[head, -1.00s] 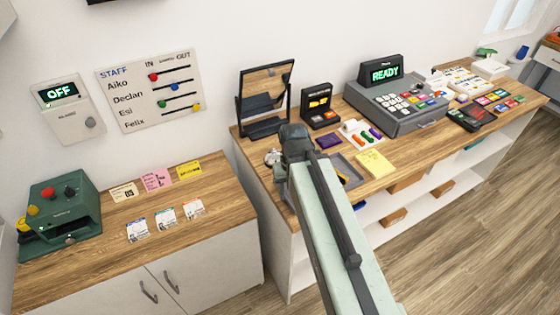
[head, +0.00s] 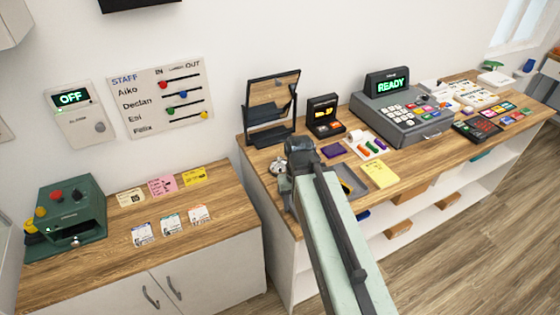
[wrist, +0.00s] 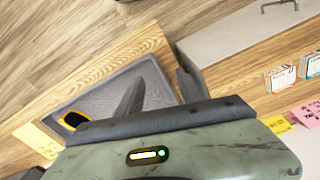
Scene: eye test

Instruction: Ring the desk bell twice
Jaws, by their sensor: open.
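A small silvery rounded object (head: 278,166), which looks like the desk bell, stands near the left end of the wooden counter in the head view. My arm end partly covers it, so its shape is unclear. My gripper (head: 297,165) is just right of it in the head view; its fingertips are hidden there. In the wrist view my gripper (wrist: 160,74) has its two dark fingers apart with nothing between them. They show over the edge of a grey tray (wrist: 90,103). I cannot make out the bell in the wrist view.
A standing mirror (head: 272,100) is behind the bell. A black box (head: 324,117), yellow notes (head: 379,174) and a cash register (head: 405,110) reading READY lie to the right. A lower cabinet at left bears a green machine (head: 72,222) and cards.

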